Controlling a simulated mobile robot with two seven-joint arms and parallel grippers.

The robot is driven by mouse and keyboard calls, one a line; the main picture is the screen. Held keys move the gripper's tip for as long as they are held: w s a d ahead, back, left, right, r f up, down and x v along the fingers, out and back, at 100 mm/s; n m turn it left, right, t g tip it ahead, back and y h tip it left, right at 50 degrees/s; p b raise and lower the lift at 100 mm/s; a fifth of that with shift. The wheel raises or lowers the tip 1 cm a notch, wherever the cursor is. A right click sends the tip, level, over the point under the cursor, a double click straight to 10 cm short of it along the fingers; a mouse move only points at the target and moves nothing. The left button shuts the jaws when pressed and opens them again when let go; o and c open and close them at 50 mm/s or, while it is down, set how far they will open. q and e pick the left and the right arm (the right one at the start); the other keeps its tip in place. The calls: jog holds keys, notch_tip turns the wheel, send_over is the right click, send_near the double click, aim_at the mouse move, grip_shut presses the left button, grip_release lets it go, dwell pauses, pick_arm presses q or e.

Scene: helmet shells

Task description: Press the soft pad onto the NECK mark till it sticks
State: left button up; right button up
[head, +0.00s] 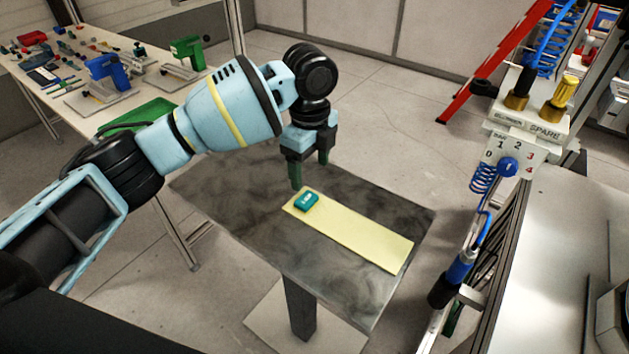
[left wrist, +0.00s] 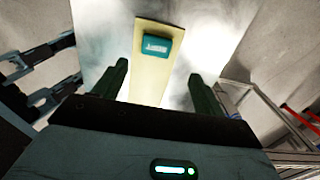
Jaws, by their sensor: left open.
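A small teal pad (head: 306,201) with white lettering lies on one end of a long pale yellow strip (head: 360,236) on the dark table. The lettering is too small to read surely. My left gripper (head: 309,172) is above and just behind the pad, apart from it, fingers pointing down. In the left wrist view the two green fingers (left wrist: 157,85) stand wide apart with nothing between them but the strip below, and the pad (left wrist: 156,44) lies beyond the fingertips. No helmet shell or NECK mark can be made out in these views. My right gripper is not in view.
The dark table (head: 240,195) has bare room around the strip. A workbench (head: 110,112) with tools stands at the back left. A post with a dial and blue hoses (head: 508,165) stands at the right, near a red ladder (head: 495,62).

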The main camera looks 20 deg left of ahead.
aim_at(308, 200)
pick_arm(q)
jog(key=shift+w+d, duration=0.1)
jog(key=shift+w, duration=0.15)
jog(key=shift+s+f, duration=0.15)
jog(key=shift+s, duration=0.2)
jog(key=shift+f, duration=1.35)
jog(key=shift+s+a+f, duration=0.15)
jog(key=shift+f, duration=1.05)
jog(key=shift+s+a+f, duration=0.1)
jog(key=shift+f, duration=1.05)
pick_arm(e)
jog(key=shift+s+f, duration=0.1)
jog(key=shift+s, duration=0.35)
